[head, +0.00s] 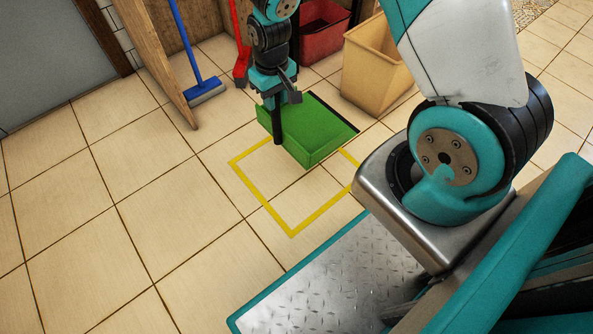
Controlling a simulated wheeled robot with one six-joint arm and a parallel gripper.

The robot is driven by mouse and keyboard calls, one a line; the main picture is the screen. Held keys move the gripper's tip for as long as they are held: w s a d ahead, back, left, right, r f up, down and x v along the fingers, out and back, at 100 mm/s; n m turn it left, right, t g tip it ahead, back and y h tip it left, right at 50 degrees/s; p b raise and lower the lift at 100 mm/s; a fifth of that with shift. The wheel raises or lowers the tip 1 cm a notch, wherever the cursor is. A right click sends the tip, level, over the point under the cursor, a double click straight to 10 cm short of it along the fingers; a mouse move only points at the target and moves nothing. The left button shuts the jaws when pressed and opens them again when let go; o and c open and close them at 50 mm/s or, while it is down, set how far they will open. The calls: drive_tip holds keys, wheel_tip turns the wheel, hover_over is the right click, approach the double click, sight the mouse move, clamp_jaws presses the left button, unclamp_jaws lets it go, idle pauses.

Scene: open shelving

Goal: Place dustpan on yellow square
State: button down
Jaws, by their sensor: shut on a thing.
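The green dustpan (318,131) is in the middle of the head view, over the far part of the yellow square (262,207) taped on the tiled floor. My gripper (278,125) is shut on the dustpan at its left side. The dustpan covers the square's far right corner region. I cannot tell whether the dustpan touches the floor or hangs a little above it. The near and left lines of the square are clear.
A blue broom (195,60) and a red tool (240,62) stand at the back by a wooden panel (160,60). A red bin (325,32) and a tan bin (373,68) stand behind the dustpan. The floor at left is free.

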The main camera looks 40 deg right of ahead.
wheel_tip(320, 180, down, 20)
drive_tip(key=b, duration=1)
drive_tip(key=shift+f, duration=0.15)
drive_tip(key=c, duration=0.9)
unclamp_jaws()
